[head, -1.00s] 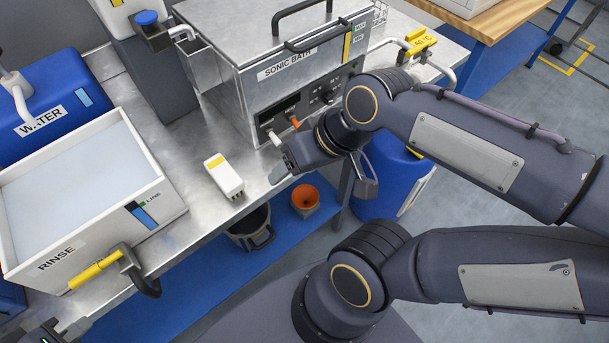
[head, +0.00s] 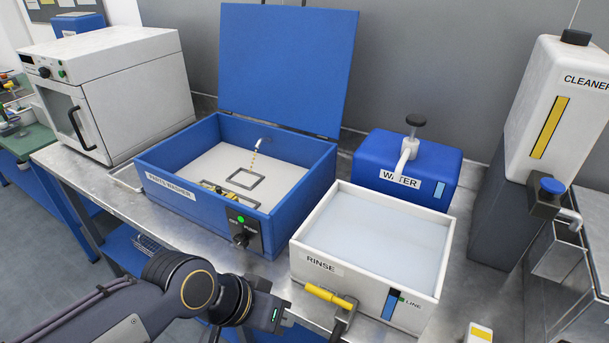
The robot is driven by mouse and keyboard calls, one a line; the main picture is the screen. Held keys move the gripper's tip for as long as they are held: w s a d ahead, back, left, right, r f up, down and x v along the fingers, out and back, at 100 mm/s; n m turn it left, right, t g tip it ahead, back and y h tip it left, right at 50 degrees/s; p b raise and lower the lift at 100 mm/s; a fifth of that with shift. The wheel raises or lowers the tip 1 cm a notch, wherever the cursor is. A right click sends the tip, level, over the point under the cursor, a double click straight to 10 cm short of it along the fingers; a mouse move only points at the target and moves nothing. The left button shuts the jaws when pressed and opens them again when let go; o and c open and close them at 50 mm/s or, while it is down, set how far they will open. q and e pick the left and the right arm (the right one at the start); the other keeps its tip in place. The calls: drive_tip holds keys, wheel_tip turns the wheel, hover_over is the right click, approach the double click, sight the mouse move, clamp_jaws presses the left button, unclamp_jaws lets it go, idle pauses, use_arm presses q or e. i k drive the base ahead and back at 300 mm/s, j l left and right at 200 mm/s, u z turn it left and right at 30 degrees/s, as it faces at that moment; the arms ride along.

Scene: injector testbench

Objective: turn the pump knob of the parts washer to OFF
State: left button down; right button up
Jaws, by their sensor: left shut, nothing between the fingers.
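The blue parts washer (head: 167,203) stands on the bench with its lid (head: 287,65) raised. Its front right has a black panel with a lit green lamp (head: 241,219) and a dark pump knob (head: 240,240) below it. The knob's pointer and the panel lettering are too small to read surely. My right gripper is out of view.
The white RINSE tray (head: 316,265), with a yellow-handled tool (head: 329,296) at its front, stands close right of the washer. A white oven (head: 130,85) is at left. The blue WATER container (head: 430,155) and CLEANER dispenser (head: 530,115) stand behind right.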

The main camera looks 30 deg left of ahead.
sight(241, 241)
drive_tip(key=j+u, duration=0.2)
drive_tip(key=u, duration=1.35)
